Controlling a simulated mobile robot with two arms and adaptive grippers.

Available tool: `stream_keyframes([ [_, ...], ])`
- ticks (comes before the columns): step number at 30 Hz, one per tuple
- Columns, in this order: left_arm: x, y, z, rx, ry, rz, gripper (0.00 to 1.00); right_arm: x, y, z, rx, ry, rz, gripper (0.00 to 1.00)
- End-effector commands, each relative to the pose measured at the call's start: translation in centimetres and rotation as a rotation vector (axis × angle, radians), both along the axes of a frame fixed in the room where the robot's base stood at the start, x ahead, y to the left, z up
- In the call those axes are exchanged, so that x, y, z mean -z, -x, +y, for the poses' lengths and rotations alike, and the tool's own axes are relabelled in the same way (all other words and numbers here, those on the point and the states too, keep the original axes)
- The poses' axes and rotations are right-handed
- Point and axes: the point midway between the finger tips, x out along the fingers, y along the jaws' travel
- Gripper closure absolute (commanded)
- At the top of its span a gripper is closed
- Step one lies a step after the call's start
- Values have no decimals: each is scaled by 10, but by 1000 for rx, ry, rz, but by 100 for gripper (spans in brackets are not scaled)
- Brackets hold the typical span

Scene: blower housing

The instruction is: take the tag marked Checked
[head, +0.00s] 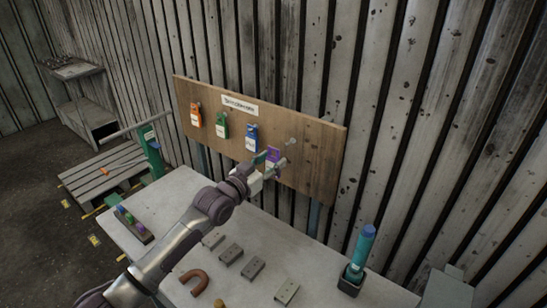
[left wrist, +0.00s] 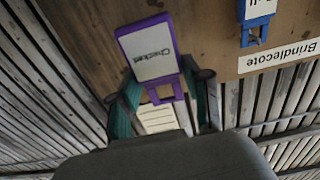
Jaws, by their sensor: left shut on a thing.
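The purple tag (head: 273,155) is at the right end of the row on the wooden board (head: 315,150). My left gripper (head: 265,164) is at the board and shut on this tag. Its teal fingers (left wrist: 166,92) stand on either side of the tag's lower purple part. I cannot tell whether the tag still touches its hook. My right gripper is not in view.
Orange (head: 196,115), green (head: 222,125) and blue (head: 251,138) tags hang on the board left of the purple one, below a name sign (head: 240,106). The table (head: 318,285) below holds grey blocks, a brown U-shaped piece (head: 194,281) and a teal bottle-like object (head: 360,250).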

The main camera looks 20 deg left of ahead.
Motion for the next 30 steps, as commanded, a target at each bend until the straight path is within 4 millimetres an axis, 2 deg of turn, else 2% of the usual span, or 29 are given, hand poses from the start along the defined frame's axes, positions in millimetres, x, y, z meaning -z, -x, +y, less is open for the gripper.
stream_keyframes([
  [1,-3,7,3,0,-1,2,85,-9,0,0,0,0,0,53],
  [3,-4,15,6,1,-1,2,85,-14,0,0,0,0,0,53],
  [15,0,57,23,1,0,0,85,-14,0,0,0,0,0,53],
  [30,-1,63,25,1,-1,0,85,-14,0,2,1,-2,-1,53],
])
